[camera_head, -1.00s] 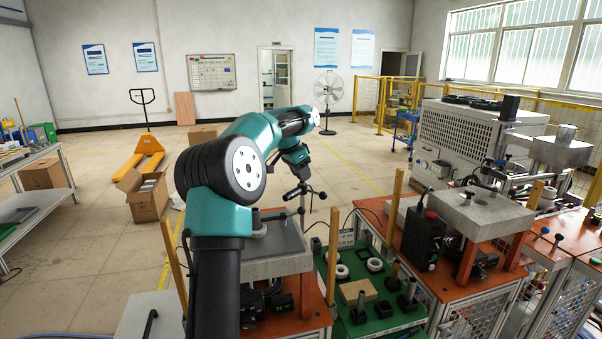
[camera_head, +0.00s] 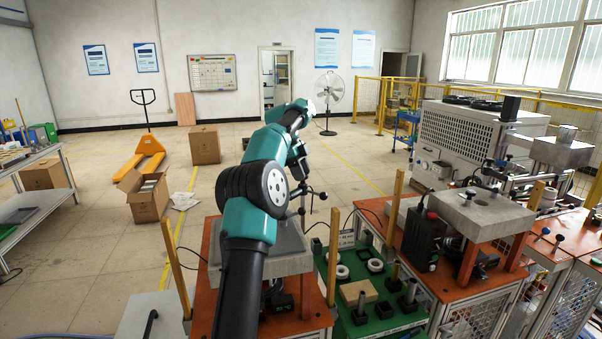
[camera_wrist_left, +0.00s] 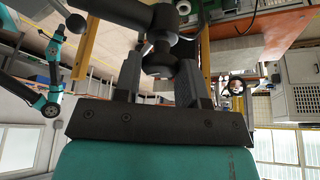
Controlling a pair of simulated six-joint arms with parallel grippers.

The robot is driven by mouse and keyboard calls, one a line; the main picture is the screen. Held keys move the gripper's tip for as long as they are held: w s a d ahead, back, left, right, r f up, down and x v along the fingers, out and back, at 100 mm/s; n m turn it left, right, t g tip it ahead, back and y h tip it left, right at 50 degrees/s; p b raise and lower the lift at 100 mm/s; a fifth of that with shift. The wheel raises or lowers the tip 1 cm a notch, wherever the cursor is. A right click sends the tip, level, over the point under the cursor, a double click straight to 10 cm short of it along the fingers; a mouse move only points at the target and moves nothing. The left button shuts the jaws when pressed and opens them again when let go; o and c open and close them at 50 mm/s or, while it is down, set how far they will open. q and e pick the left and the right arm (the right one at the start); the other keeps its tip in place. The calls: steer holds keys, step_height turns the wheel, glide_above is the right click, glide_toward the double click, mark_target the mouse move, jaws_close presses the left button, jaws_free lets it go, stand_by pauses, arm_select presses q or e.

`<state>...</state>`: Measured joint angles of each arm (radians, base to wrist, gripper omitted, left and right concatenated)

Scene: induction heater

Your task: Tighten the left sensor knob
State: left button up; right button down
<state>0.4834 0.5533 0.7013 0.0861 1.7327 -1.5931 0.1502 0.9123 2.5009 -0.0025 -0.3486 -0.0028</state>
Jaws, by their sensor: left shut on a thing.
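My left gripper (camera_wrist_left: 160,82) is shut on a dark round knob (camera_wrist_left: 160,62) in the left wrist view. One finger is on each side of the knob, and a dark fitting continues from it toward the top. In the head view my left gripper (camera_head: 302,178) points down at a dark clamp bar (camera_head: 312,192) on a thin upright post above the left grey plate (camera_head: 290,262). The knob itself is mostly hidden there by the gripper. No right gripper can be made out.
A green board (camera_head: 378,310) with rings and pegs lies right of the left station. A black box (camera_head: 424,240) and a second grey plate (camera_head: 480,214) stand farther right. Wooden posts (camera_head: 333,248) rise around the stations. Floor behind is mostly open.

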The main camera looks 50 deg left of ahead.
arm_select(q)
steer(key=shift+m+g, duration=0.4)
steer(key=shift+m, duration=0.6)
steer(key=o, duration=0.9)
